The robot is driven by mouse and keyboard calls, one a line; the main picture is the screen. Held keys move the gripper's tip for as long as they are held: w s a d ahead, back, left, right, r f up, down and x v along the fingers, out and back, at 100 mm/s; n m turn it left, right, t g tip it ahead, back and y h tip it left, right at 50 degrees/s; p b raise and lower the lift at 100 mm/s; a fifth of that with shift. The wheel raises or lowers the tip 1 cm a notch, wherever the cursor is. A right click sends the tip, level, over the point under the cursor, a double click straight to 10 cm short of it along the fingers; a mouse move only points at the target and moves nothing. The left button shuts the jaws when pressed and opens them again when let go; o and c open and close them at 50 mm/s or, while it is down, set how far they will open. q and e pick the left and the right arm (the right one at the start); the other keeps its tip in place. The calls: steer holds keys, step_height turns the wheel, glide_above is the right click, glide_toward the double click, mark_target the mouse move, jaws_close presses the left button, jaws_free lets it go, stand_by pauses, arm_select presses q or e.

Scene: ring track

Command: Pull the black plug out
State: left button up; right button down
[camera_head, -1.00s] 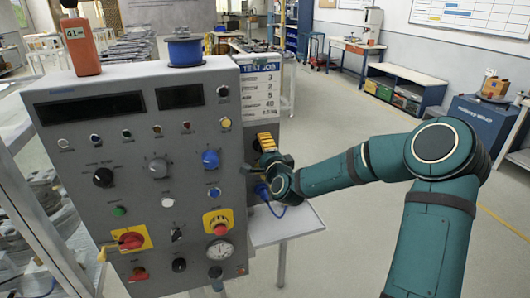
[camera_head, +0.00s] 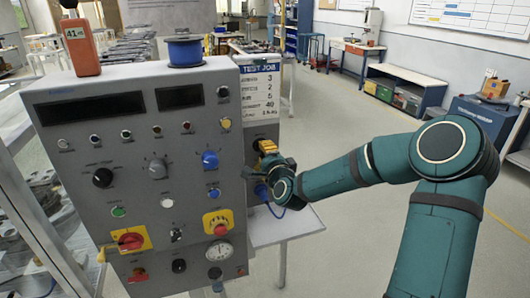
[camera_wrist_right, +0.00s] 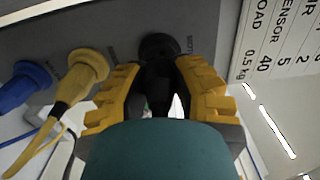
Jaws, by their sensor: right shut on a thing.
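The black plug (camera_wrist_right: 156,76) is between the yellow finger pads of my right gripper (camera_wrist_right: 155,92) in the right wrist view. It lines up with a round black socket (camera_wrist_right: 160,45) on the grey panel; I cannot tell whether its tip is still inside. In the head view my right gripper (camera_head: 267,150) is at the side face of the control cabinet (camera_head: 140,180), below the test label. The plug itself is hidden there by the gripper. My left gripper is in neither view.
A yellow plug (camera_wrist_right: 82,75) and a blue plug (camera_wrist_right: 25,86), both with cables, sit beside the black one. A small grey shelf (camera_head: 280,229) is below. An orange handset (camera_head: 80,46) and a blue spool (camera_head: 185,51) stand on the cabinet. The floor at right is open.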

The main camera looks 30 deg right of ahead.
steer(key=shift+v, duration=2.25)
